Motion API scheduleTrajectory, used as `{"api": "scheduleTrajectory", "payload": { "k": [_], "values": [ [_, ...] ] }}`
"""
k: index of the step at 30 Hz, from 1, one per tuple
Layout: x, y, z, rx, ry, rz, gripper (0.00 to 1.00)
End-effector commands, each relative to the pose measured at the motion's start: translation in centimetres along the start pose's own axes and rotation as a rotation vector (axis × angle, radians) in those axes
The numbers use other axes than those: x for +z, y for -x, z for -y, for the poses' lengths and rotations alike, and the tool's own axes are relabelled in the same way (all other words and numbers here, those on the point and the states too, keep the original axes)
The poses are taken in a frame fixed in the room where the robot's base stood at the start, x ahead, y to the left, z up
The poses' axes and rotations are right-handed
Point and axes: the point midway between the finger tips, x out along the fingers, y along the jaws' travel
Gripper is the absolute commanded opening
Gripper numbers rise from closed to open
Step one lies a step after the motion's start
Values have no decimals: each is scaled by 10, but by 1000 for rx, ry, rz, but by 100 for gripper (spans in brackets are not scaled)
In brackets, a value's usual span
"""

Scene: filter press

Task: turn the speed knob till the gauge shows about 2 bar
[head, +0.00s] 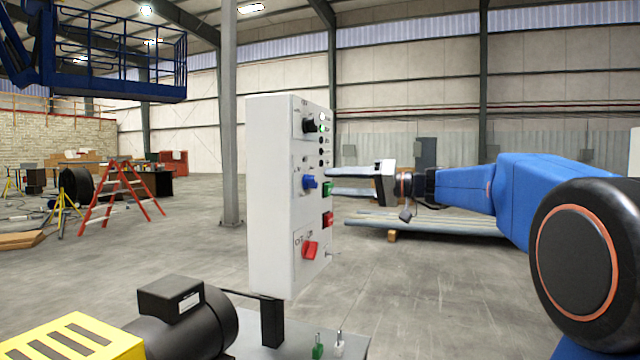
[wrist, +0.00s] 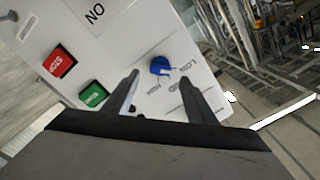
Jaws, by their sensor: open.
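A white control box (head: 270,200) stands upright in the head view. Its blue knob (head: 309,182) sits mid-panel and also shows in the wrist view (wrist: 160,66), with small print beside it that seems to read low and high; it looks like the speed knob. My gripper (wrist: 158,88) is open and empty, its fingers pointing at the panel, with the blue knob just beyond and between the tips. In the head view my gripper (head: 358,176) is right of the box, apart from the knob. I see no gauge.
A green button (head: 327,188) and red stop button (wrist: 60,62) sit near the blue knob. A black motor (head: 180,320) stands at the front left.

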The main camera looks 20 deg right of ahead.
Motion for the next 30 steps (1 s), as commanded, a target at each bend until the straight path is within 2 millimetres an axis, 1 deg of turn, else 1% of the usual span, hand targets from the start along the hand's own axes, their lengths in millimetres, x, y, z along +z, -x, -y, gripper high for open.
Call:
{"api": "scheduleTrajectory", "payload": {
  "k": [1, 6, 12, 16, 24, 25, 26, 27, 29, 30],
  "values": [
    [0, -9, 1, -3, 0, 3, 52],
    [0, -33, 0, -2, 0, 2, 52],
    [0, -51, 0, -1, 0, 1, 52],
    [0, -55, 0, -1, 0, 1, 52],
    [0, -56, 0, 0, 0, 0, 52],
    [0, -56, 0, 0, 0, 0, 47],
    [0, -56, 0, 0, 0, 0, 40],
    [0, -56, 0, 0, 0, 0, 30],
    [0, -56, 0, 0, 0, 0, 16],
    [0, -56, 0, 0, 0, 0, 10]
  ]
}}
